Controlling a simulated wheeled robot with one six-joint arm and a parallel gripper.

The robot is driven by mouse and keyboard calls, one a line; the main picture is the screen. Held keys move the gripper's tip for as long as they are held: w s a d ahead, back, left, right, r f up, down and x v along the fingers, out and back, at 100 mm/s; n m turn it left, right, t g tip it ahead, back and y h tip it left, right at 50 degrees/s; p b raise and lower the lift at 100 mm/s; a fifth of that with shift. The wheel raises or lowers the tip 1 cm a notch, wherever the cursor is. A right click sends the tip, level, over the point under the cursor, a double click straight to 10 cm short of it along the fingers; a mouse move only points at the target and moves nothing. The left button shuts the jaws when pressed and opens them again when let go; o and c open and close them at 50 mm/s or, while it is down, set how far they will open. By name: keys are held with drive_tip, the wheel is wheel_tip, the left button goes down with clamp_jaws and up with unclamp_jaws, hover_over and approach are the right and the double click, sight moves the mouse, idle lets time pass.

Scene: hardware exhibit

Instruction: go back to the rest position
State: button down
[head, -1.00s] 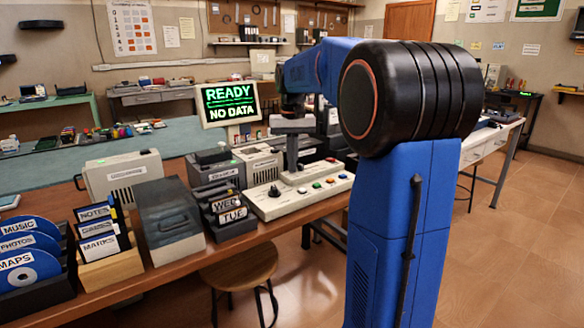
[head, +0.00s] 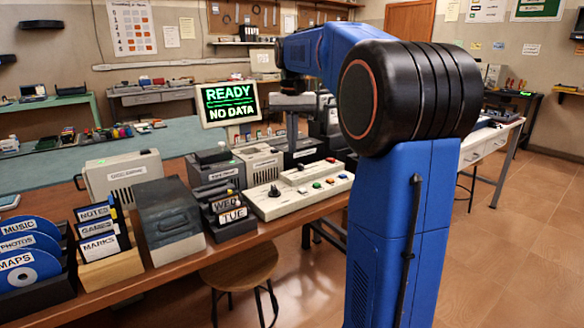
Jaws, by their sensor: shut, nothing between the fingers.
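My blue arm rises at the right of the head view and reaches back over the bench. My gripper (head: 292,142) points down from the arm's far end. It looks shut and empty, a thin grey shape above the back of the beige control panel (head: 300,189), apart from it. The panel has a black joystick at its left and coloured buttons at its right.
On the wooden bench (head: 150,280) stand disc sleeves (head: 30,270), labelled cards (head: 100,247), a lidded box (head: 168,222) and WED/TUE holders (head: 228,212). A monitor (head: 228,104) reads READY, NO DATA. A stool (head: 240,268) stands in front. Floor at right is clear.

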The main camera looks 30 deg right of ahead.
drive_tip(key=shift+r, duration=0.25)
idle(0.4)
drive_tip(key=s+a+f+n+t, duration=0.1)
drive_tip(key=s+a+f, duration=0.2)
drive_tip(key=s+a, duration=0.4)
drive_tip(key=s+a+f+n+t, duration=0.1)
drive_tip(key=s+a+f+n, duration=0.15)
drive_tip(key=s+a, duration=0.4)
drive_tip(key=s+a+f+n+t, duration=0.1)
drive_tip(key=s+a+f, duration=0.1)
drive_tip(key=s+f, duration=0.5)
drive_tip(key=s+a+f+n+t, duration=0.1)
drive_tip(key=s+a+f, duration=0.1)
drive_tip(key=s+f, duration=0.6)
drive_tip(key=shift+s+a+t, duration=0.4)
drive_tip(key=shift+s, duration=0.5)
